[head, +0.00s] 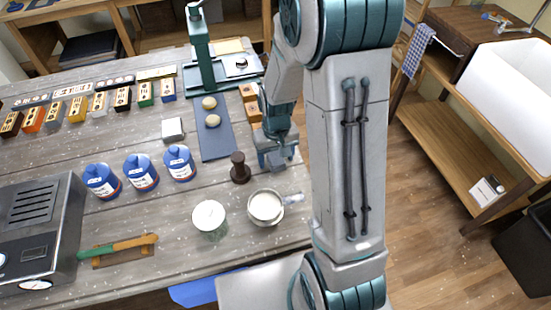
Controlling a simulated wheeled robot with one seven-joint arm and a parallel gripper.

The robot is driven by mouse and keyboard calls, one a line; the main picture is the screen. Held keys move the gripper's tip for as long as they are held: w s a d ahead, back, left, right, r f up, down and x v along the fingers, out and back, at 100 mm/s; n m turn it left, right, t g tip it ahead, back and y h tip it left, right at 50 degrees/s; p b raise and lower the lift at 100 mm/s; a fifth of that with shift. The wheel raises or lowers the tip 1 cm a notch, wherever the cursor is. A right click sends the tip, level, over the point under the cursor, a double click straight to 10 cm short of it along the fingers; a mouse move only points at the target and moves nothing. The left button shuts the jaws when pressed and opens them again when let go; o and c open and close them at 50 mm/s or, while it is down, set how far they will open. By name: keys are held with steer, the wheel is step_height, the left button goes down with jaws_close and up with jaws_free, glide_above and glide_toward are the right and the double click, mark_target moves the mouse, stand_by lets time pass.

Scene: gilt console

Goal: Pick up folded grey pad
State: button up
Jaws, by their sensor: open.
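A small pale grey square pad (172,129) lies flat on the wooden table, above the blue containers and left of a blue-grey mat (216,145). It looks like the folded grey pad, though its folds are too small to make out. My gripper (279,163) is open near the table's right side, pointing down. It is well to the right of the pad, with the mat and a dark brown knobbed tool (239,168) between or near them. Whether anything lies right under the jaws is hard to see.
Blue labelled containers (140,172) stand in a row below the pad. A white-topped jar (209,216) and a cup of white stuff (265,206) stand near the front. A green press (203,60) rises at the back. Small boxes (78,109) line the left.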

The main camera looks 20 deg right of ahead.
mark_target(278, 156)
steer(key=c, duration=1)
steer(key=shift+c, duration=0.2)
steer(key=shift+r, duration=0.1)
steer(key=shift+r, duration=0.45)
steer(key=r, duration=0.2)
steer(key=r+b, duration=0.1)
steer(key=shift+w+d+r, duration=0.1)
steer(key=shift+d+r, duration=0.05)
steer(key=shift+d, duration=0.15)
steer(key=w+d+r+b, duration=0.2)
steer(key=d+r, duration=0.4)
steer(key=d, duration=0.5)
steer(key=shift+r, duration=0.3)
steer(key=shift+o, duration=0.3)
steer(key=shift+w+a, duration=0.1)
